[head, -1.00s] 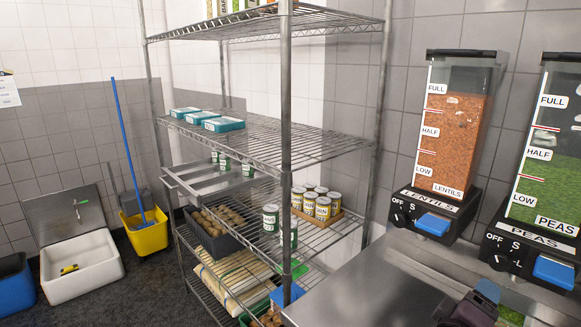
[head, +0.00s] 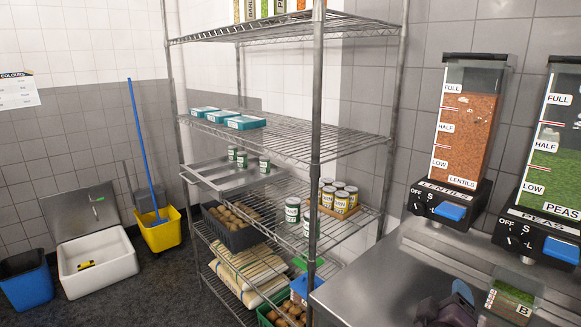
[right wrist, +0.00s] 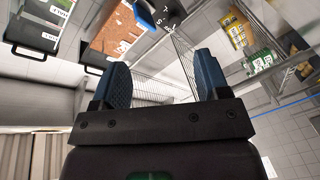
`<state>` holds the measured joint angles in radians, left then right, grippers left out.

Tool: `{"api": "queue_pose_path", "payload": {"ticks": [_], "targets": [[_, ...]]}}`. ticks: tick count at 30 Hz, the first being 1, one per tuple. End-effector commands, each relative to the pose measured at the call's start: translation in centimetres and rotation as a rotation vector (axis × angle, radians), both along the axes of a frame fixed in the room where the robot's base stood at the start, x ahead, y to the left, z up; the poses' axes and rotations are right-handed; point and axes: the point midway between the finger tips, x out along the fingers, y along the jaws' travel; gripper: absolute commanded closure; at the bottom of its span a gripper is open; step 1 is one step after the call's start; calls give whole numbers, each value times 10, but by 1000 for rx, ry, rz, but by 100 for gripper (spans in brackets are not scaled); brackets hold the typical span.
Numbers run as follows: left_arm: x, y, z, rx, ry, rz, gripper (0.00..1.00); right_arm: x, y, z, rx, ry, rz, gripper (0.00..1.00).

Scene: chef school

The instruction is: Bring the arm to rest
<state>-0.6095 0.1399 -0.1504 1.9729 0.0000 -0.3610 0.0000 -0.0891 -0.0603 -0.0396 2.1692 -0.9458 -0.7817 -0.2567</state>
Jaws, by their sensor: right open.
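My right gripper (head: 459,294) is at the bottom edge of the head view, over the steel counter, and only part of it shows. In the right wrist view (right wrist: 163,78) its two blue fingers stand wide apart with nothing between them. My left gripper is in neither view.
A steel counter (head: 365,285) lies below the lentils dispenser (head: 466,130) and the peas dispenser (head: 555,150). A clear container with green contents (head: 512,300) stands right of my gripper. A wire shelf rack (head: 316,130) with cans and boxes stands left; buckets and a white sink are beyond.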

Motion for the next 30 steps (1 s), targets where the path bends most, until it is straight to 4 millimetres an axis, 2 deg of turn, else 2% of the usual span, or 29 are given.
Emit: {"api": "queue_pose_path", "payload": {"ticks": [5, 8, 11, 14, 17, 21, 25, 30], "targets": [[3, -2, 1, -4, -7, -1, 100, 8, 28, -40, 232, -51, 193, 31], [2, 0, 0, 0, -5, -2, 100, 2, 42, -72, 394, -61, 287, 31], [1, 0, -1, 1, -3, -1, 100, -13, 52, -109, 562, -57, 353, 31], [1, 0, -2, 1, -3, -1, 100, -39, 58, -150, 733, -35, 384, 31], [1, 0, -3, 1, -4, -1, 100, -77, 59, -196, 886, 12, 376, 31], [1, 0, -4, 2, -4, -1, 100, -126, 54, -241, 968, 103, 327, 31], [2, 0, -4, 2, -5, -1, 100, -159, 46, -263, 964, 166, 290, 31], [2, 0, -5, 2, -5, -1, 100, -174, 43, -271, 964, 190, 270, 31]]}}
